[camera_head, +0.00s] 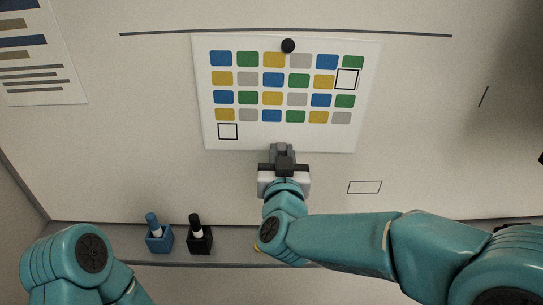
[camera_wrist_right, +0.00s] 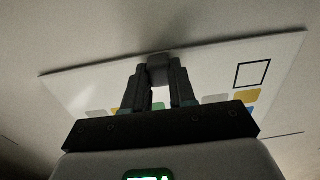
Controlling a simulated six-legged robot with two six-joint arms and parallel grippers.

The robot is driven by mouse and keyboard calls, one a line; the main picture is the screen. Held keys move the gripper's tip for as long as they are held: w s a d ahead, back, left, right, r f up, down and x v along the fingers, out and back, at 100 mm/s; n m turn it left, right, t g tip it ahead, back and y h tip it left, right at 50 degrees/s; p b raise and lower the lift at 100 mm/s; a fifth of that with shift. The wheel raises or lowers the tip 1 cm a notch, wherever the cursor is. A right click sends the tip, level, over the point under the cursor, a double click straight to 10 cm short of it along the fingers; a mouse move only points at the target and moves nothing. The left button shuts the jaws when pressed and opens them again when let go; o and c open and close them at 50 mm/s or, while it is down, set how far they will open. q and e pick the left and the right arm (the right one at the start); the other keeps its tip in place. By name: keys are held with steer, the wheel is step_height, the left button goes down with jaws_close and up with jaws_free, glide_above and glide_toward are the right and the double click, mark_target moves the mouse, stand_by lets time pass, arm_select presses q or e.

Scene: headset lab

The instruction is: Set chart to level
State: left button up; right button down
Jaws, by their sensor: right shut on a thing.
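The chart (camera_head: 285,138) is a white sheet with rows of blue, green, yellow and grey blocks, hanging on the pale wall board. It is slightly tilted, its right side a little lower than its left. A black round knob (camera_head: 288,46) sits at its top middle. My right gripper (camera_head: 283,150) is at the chart's bottom edge, near the middle, shut on a small grey piece there. In the right wrist view the chart (camera_wrist_right: 215,72) spreads behind the fingers (camera_wrist_right: 160,85). My left arm shows at the lower left of the head view; its gripper is out of view.
A dark line (camera_head: 160,33) runs along the board above the chart. A blue holder (camera_head: 159,240) and a black holder (camera_head: 200,240) stand on the ledge below. Another poster (camera_head: 40,85) hangs at upper left. A small outlined rectangle (camera_head: 365,187) is at lower right.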

steer(key=shift+d, duration=0.4)
steer(key=c, duration=0.9)
jaws_free()
steer(key=shift+s, duration=0.15)
steer(key=shift+s, duration=0.3)
steer(key=s+b, duration=0.2)
steer(key=s, duration=1.3)
steer(key=shift+s+b, duration=0.3)
steer(key=shift+b, duration=0.05)
